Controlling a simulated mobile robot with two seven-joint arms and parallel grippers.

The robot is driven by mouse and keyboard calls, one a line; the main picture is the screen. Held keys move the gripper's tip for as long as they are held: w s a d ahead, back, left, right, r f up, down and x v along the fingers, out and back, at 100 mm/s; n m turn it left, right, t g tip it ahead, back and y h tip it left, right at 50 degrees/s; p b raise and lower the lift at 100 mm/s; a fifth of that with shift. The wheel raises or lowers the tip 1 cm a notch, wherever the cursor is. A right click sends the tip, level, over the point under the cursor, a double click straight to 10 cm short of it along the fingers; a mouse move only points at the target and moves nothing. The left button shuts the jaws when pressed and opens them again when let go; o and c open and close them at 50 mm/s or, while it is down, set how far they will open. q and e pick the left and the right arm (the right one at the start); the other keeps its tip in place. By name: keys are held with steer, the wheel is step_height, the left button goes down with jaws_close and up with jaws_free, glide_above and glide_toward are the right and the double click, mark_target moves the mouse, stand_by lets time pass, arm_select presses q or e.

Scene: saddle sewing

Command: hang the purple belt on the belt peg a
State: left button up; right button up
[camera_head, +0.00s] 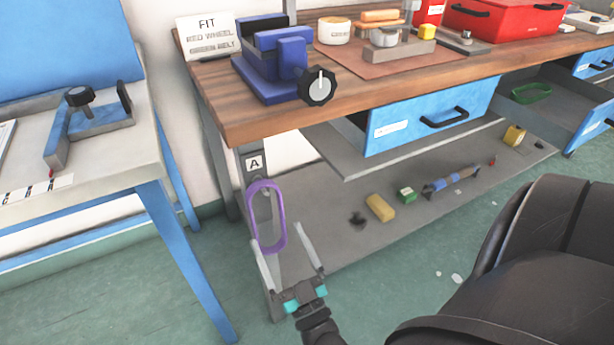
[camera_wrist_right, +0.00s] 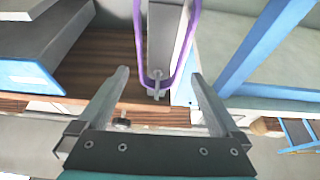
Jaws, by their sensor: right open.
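The purple belt (camera_head: 282,222) is a closed loop hanging long and narrow in front of the workbench's grey front leg, below a plate marked A (camera_head: 254,163). It also shows in the right wrist view (camera_wrist_right: 194,35), where its end passes around the small grey belt peg a (camera_wrist_right: 157,84) on the leg. My right gripper (camera_head: 280,237) is open, its fingers pointing toward the leg at the belt's lower part. In the right wrist view, the belt and peg appear between the open fingers (camera_wrist_right: 158,75), with no finger seen closed on the belt. My left gripper is out of view.
The wooden workbench (camera_head: 245,110) carries a blue vise-like device (camera_head: 275,70) and a red toolbox (camera_head: 505,18). A blue drawer (camera_head: 430,115) stands open. A blue-legged table (camera_head: 180,255) is at left, and a black chair (camera_head: 540,260) at right. Small items lie on the low shelf (camera_head: 335,235).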

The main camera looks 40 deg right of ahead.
steer(key=s+a+p, duration=0.2)
steer(key=s, duration=0.8)
steer(key=shift+s+a, duration=0.25)
steer(key=shift+s, duration=0.05)
stand_by(2.4)
stand_by(0.6)
